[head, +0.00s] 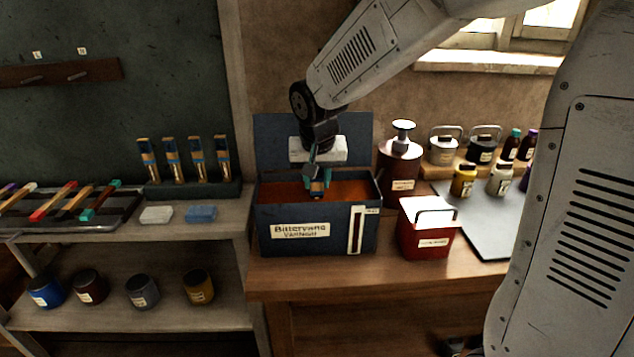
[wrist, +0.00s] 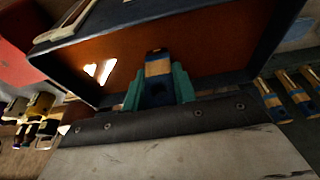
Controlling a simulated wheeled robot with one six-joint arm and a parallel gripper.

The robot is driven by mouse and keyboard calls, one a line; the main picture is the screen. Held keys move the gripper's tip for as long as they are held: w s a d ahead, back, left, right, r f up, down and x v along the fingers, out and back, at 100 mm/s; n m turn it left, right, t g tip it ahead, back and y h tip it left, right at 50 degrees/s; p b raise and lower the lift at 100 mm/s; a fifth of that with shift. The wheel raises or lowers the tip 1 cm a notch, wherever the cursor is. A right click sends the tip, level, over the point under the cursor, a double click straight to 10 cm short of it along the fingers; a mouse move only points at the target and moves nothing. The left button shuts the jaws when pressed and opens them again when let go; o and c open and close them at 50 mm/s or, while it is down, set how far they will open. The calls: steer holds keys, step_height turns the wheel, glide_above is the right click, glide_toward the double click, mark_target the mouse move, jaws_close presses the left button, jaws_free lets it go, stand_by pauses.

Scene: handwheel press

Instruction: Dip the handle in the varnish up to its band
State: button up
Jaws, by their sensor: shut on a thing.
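The varnish tank (head: 265,225) is a dark blue open box labelled as varnish, with its lid raised behind it. Orange-brown varnish (head: 345,190) shows inside; it also fills the wrist view (wrist: 200,55). My gripper (head: 319,180) points down into the tank's opening. In the wrist view its teal fingers (wrist: 158,92) are shut on a handle (wrist: 158,67), which has a wooden body, a dark end and a blue part between the fingers. The handle's lower end is over or at the varnish; I cannot tell whether it touches. The band's height above the surface is unclear.
Several similar handles stand in a rack (head: 190,188) to the left. A brown pump bottle (head: 400,165) and a red container (head: 427,230) stand close to the tank's right. A grey mat (head: 480,225) lies farther right. White and blue blocks lie on the left shelf.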

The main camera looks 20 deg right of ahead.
step_height(320, 180, up, 14)
steer(key=shift+f, duration=0.25)
stand_by(2.2)
steer(key=shift+r, duration=0.15)
stand_by(4.8)
